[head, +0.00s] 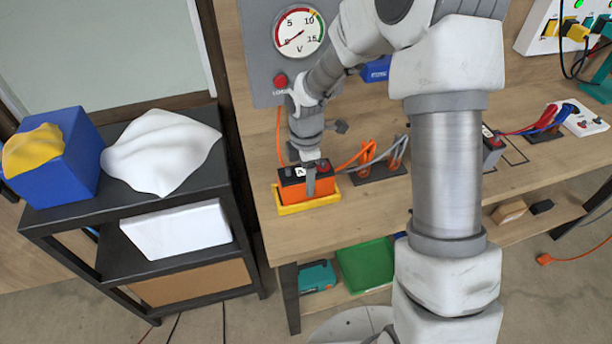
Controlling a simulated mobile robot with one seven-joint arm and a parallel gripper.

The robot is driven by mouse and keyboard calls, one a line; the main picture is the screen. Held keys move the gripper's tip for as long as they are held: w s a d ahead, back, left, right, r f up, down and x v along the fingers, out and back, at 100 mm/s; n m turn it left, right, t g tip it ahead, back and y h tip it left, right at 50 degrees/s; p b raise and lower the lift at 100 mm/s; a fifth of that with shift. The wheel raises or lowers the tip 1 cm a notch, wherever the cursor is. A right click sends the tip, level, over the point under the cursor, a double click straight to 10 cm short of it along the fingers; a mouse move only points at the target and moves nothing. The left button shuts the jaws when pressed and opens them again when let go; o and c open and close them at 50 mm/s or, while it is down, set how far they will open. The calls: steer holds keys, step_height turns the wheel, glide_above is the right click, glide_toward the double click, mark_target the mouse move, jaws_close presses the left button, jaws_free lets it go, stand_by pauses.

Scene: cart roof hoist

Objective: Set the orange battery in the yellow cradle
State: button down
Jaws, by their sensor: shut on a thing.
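The orange battery (318,187) with a black top is at the left end of the wooden bench, in the head view. It sits in or right over the yellow cradle (291,209), whose rim shows along the front and left side. Whether the battery is fully seated, I cannot tell. My gripper (310,182) points down from above and is shut on the battery, with one finger against its front face. The far finger is hidden.
Orange and grey clamps (377,162) with cables stand just right of the battery. A grey panel with a voltmeter (299,31) rises behind. A black cart (206,177) with a blue box (62,165) and white cloth (160,150) stands at left.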

steer(key=shift+c, duration=0.5)
jaws_free()
steer(key=shift+o, duration=0.5)
steer(key=shift+s+f, duration=0.1)
steer(key=shift+f, duration=0.05)
step_height(320, 180, up, 18)
steer(key=p, duration=0.1)
steer(key=shift+f, duration=0.15)
steer(key=s+d+r+m+t, duration=0.2)
steer(key=s+d+r+m, duration=0.1)
steer(key=s+m, duration=0.3)
steer(key=s+d+r+m+t, duration=0.1)
steer(key=s+d+r+m, duration=0.2)
steer(key=s+m, duration=0.4)
steer(key=s+d+r+m+t, duration=0.2)
steer(key=s+d+r+m, duration=0.1)
steer(key=s+m, duration=0.4)
steer(key=shift+s+d+r+t, duration=0.15)
steer(key=shift+s+d+t, duration=0.15)
steer(key=shift+s, duration=0.35)
